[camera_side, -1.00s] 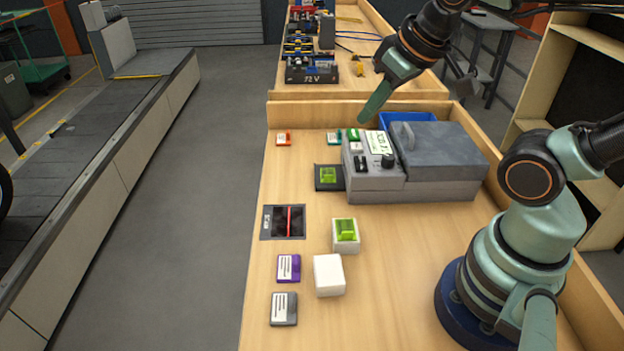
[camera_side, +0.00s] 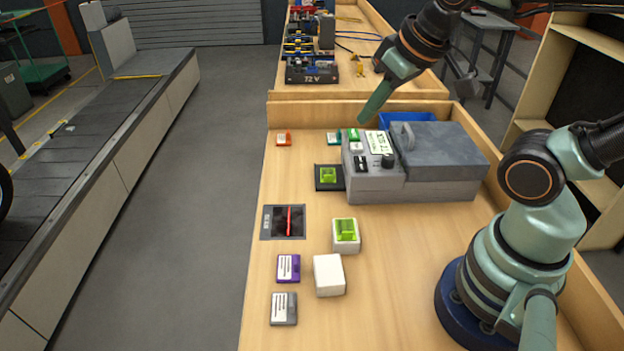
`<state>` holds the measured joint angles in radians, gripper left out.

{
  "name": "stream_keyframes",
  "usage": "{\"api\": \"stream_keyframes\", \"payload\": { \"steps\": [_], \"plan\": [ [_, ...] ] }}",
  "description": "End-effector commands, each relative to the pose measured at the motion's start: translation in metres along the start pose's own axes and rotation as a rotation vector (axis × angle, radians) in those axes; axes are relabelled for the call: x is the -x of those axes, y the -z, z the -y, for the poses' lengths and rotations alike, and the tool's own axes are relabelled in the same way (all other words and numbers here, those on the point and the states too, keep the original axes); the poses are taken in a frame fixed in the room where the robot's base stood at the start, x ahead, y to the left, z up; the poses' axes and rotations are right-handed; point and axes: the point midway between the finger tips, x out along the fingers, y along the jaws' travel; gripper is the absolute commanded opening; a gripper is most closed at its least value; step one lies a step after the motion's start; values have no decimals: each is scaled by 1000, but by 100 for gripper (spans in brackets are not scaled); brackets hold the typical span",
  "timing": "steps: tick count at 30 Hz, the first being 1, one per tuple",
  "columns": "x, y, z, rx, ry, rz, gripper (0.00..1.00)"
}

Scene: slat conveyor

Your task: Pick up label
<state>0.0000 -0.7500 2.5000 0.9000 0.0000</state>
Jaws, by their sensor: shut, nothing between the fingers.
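A white printed label (camera_side: 380,142) lies on the sloped top of the grey machine (camera_side: 440,187), beside its black knob. My gripper (camera_side: 363,121) comes down from the upper right, its green fingers together and empty. Its tips are just behind the machine's left end, up and left of the label in the picture. I cannot tell how high they are. Flat pieces with white labels on them also lie on the bench: purple (camera_side: 296,268), grey (camera_side: 292,310), orange (camera_side: 289,139) and teal (camera_side: 338,138).
A clear green block (camera_side: 346,229) sits on a white block, with a bare white block (camera_side: 329,275) nearby. Another green block (camera_side: 328,175) is on a black pad. A dark scanner window (camera_side: 299,221) is set into the bench. The conveyor (camera_side: 100,150) runs at the left.

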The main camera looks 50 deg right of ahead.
Motion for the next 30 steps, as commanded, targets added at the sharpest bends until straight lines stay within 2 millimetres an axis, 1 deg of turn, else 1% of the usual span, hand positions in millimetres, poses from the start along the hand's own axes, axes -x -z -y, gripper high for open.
{"api": "stream_keyframes", "payload": {
  "steps": [11, 12, 14, 15, 25, 28, 30],
  "plan": [
    [0, 0, 0, 0, 0, 0, 0],
    [0, 0, 0, 0, 0, 0, 15],
    [0, 0, 0, 0, 0, 0, 38],
    [0, 0, 0, 0, 0, 0, 41],
    [-1, 2, -1, 9, -1, 6, 41],
    [-4, 7, -3, 44, -4, 33, 41],
    [-9, 15, -6, 87, -5, 65, 41]
  ]
}}
